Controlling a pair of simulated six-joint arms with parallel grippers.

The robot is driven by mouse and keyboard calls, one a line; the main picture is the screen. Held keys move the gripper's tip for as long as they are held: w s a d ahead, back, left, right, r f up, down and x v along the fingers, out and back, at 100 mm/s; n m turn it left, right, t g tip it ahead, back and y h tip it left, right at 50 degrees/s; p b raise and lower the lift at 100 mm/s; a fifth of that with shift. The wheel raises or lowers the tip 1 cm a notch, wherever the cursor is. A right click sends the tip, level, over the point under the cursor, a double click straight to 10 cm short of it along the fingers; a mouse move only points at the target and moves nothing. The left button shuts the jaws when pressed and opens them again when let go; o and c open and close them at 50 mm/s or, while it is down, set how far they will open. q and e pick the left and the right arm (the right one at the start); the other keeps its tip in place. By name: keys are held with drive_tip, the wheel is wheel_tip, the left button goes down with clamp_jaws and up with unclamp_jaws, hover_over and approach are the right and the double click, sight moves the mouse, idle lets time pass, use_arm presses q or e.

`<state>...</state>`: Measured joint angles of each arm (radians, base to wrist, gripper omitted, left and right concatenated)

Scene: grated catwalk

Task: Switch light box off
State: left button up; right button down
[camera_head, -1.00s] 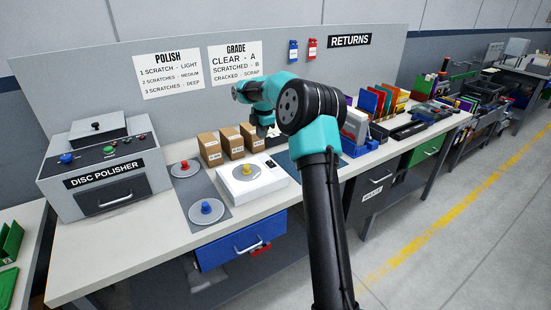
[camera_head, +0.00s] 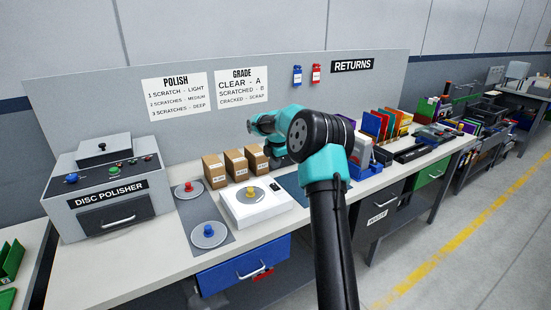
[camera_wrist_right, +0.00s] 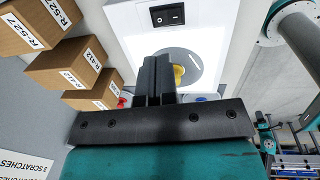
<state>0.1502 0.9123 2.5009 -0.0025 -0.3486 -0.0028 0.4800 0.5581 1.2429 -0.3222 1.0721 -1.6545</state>
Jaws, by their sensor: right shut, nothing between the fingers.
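The light box (camera_head: 238,216) is a low white box on the bench. A grey disc (camera_head: 246,201) with a yellow knob lies on its top. The top around the disc looks bright white in the wrist view. My right gripper (camera_head: 275,166) is just behind the light box, partly hidden by my own arm. In the wrist view its fingers (camera_wrist_right: 155,66) are shut and empty, apart from the switch. My left gripper is not in view.
Cardboard boxes (camera_head: 235,163) stand close behind the light box. A grey mat (camera_head: 196,215) with red and blue-knobbed discs lies to its left, then the disc polisher (camera_head: 108,188). A blue mat (camera_head: 300,190) and colourful upright items (camera_head: 380,125) are to the right.

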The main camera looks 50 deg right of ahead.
sight(274, 184)
drive_tip(key=f, duration=0.6)
drive_tip(key=w+f, duration=0.1)
drive_tip(key=f, duration=0.2)
drive_tip(key=shift+d+f, duration=0.1)
drive_tip(key=shift+d, duration=0.05)
drive_tip(key=shift+d, duration=0.1)
